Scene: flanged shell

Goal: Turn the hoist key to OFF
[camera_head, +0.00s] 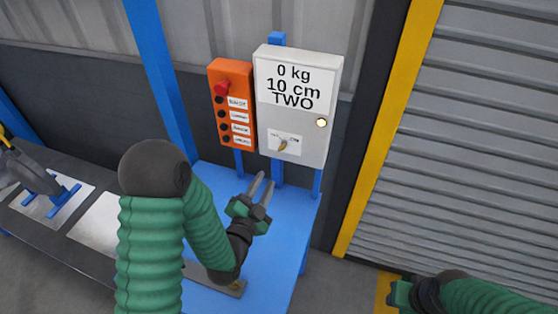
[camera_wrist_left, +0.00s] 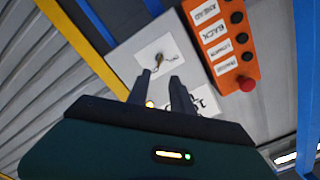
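The hoist key (camera_head: 283,146) is a small brass-coloured key on a white label plate, low on the front of a pale grey control box (camera_head: 307,142). The label's words are too small to read. The key also shows in the left wrist view (camera_wrist_left: 161,58), just beyond my fingertips. My left gripper (camera_head: 264,178) is open and empty, with its two fingers apart, below and slightly left of the key and pointing up toward the box. In the left wrist view the gripper (camera_wrist_left: 160,77) does not touch the key. My right gripper (camera_head: 397,294) is at the bottom right, its fingers not clearly visible.
An orange button panel (camera_head: 232,104) with a red knob stands left of the box. The box display reads "0 kg 10 cm TWO". A blue table (camera_head: 262,245) lies below. A yellow post (camera_head: 388,130) and grey shutter (camera_head: 480,140) are at right.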

